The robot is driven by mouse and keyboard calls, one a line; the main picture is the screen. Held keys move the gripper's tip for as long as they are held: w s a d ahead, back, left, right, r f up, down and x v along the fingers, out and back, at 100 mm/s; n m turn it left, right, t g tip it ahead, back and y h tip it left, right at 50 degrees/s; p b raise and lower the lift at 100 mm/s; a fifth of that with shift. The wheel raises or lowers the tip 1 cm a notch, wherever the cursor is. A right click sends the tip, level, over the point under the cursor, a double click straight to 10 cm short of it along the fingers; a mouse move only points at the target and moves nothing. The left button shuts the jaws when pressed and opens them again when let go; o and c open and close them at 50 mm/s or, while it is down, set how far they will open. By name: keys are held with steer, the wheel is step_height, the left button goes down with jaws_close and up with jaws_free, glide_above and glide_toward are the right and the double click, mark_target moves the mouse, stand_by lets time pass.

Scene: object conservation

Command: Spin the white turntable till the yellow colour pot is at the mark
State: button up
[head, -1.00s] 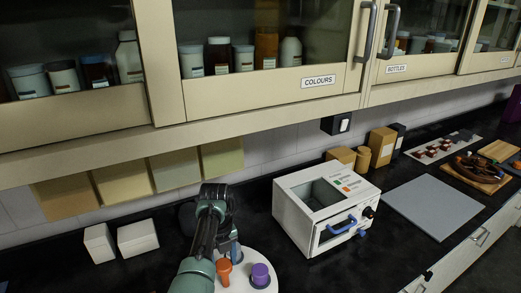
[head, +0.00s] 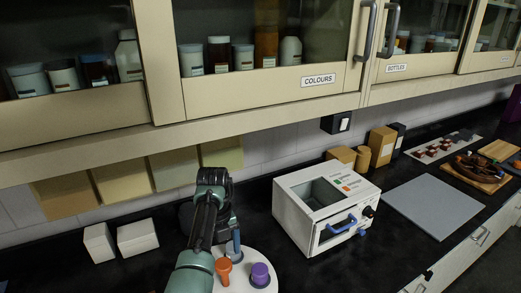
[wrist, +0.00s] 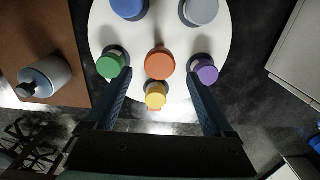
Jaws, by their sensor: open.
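The white turntable (wrist: 160,30) fills the upper middle of the wrist view; part of it shows below my arm in the head view (head: 240,284). The yellow colour pot (wrist: 155,95) is at its near edge, with a small orange patch (wrist: 153,108) just beyond it that may be the mark. An orange round-topped piece (wrist: 160,62) stands just inward. Green (wrist: 110,66), purple (wrist: 206,71), blue (wrist: 128,8) and grey (wrist: 201,10) pots stand around it. My gripper (wrist: 160,73) is open, its fingers either side of the orange piece and yellow pot. Contact cannot be told.
A white box-shaped device (head: 325,210) with a blue handle stands right of the turntable. Two white blocks (head: 138,238) lie to the left. Cupboards (head: 240,95) overhang the counter.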

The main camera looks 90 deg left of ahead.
step_height(320, 180, up, 9)
stand_by(0.8)
